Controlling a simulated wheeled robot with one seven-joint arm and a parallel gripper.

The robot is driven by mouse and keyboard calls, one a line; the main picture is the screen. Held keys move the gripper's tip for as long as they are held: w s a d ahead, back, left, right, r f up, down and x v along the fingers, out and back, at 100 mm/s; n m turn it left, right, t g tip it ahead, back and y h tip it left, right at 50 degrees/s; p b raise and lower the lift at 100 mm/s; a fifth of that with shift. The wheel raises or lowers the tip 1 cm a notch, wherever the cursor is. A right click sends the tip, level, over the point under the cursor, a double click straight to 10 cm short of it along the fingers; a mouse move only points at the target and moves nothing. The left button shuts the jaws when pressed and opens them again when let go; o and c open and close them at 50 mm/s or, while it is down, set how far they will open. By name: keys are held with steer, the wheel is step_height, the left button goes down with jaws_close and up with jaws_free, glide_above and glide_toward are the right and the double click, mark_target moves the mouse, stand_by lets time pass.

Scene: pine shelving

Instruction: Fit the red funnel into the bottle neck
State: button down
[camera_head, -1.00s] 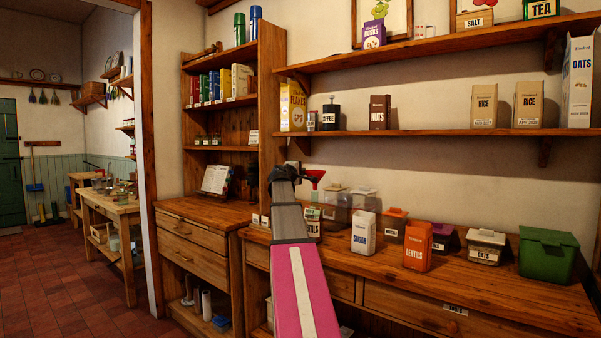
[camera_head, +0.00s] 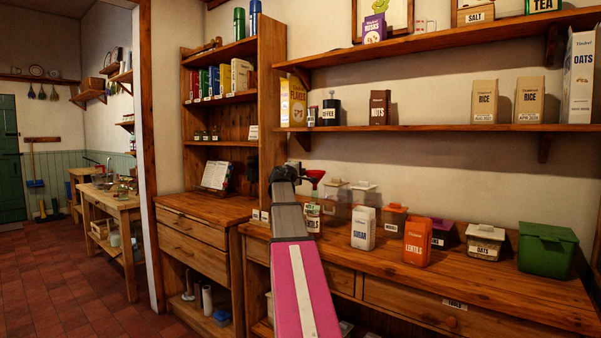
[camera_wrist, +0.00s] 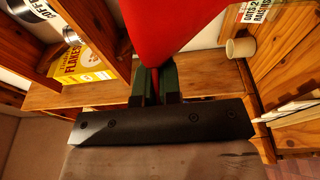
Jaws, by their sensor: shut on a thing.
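The red funnel (camera_head: 315,174) is at the end of my arm, above the counter. My gripper (camera_wrist: 155,88) is shut on it; in the wrist view the funnel's wide red body (camera_wrist: 170,28) rises from between the dark green fingers. In the head view a small clear bottle or jar (camera_head: 313,220) with a label stands just below the funnel, partly hidden by my arm. I cannot tell whether the funnel's spout touches or enters its neck.
On the counter (camera_head: 480,290), a sugar carton (camera_head: 363,228), a lentils carton (camera_head: 417,242), lidded tubs and a green bin (camera_head: 546,251) stand to the right. Shelves with boxes hang above. The counter's front right is clear.

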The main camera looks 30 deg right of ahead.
steer(key=shift+f, duration=0.45)
steer(key=c, duration=1.2)
jaws_free()
steer(key=v, duration=1.1)
steer(key=shift+d, duration=0.1)
